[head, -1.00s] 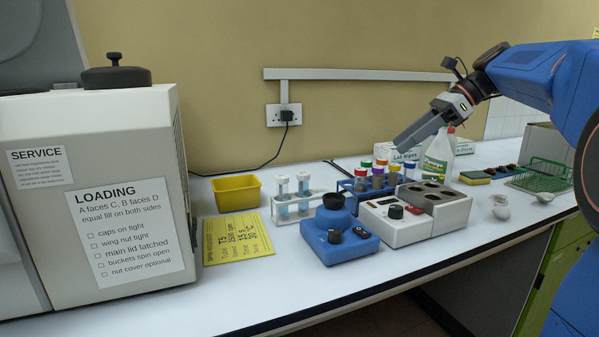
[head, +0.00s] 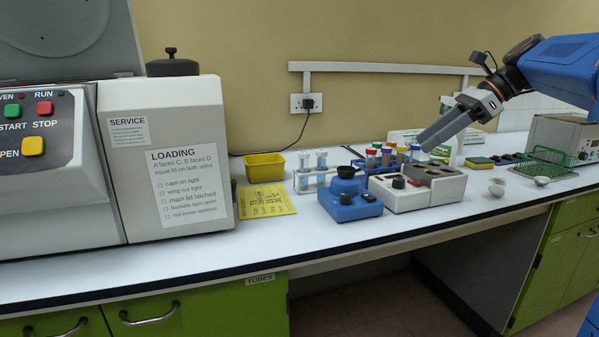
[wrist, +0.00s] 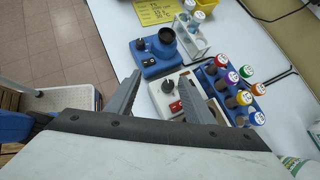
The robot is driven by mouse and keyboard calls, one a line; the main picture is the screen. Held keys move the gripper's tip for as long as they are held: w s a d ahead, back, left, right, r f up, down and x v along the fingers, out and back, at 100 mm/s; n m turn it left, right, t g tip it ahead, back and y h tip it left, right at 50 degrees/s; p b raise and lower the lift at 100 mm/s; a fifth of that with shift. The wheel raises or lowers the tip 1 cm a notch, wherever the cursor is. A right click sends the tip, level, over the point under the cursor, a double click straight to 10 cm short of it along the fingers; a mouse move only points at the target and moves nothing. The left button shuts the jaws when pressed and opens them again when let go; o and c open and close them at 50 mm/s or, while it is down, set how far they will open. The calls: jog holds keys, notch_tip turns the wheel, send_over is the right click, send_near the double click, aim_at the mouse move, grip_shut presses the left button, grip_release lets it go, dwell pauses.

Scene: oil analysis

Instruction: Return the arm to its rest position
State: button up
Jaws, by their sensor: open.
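My gripper (head: 445,128) is raised above the bench at the right in the head view, with its fingers pointing down and to the left. In the wrist view my gripper (wrist: 160,95) has its two fingers spread apart, with nothing between them. It is open and empty. Below and beyond the fingers are a beige block device (head: 425,190) and a blue device with a dark cup on top (head: 350,200). My arm is bent, reaching in from the right edge of the head view.
The blue rack of colour-capped tubes (wrist: 232,85), white tube rack (head: 318,180), yellow bin (head: 265,167) and yellow card (head: 265,202) stand on the bench. A large centrifuge-like machine (head: 190,110) fills the left. A green wire rack (head: 545,162) is at the right. The front bench strip (head: 270,250) is clear.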

jog(key=s+a+f+n+t+h, duration=0.2)
jog(key=s+f+n+h, duration=0.6)
jog(key=s+f+n, duration=1.2)
jog(key=s+f, duration=0.9)
jog(key=f, duration=0.2)
jog(key=shift+s+f+n+h, duration=0.3)
jog(key=shift+s+h, duration=0.05)
jog(key=shift+h, duration=0.05)
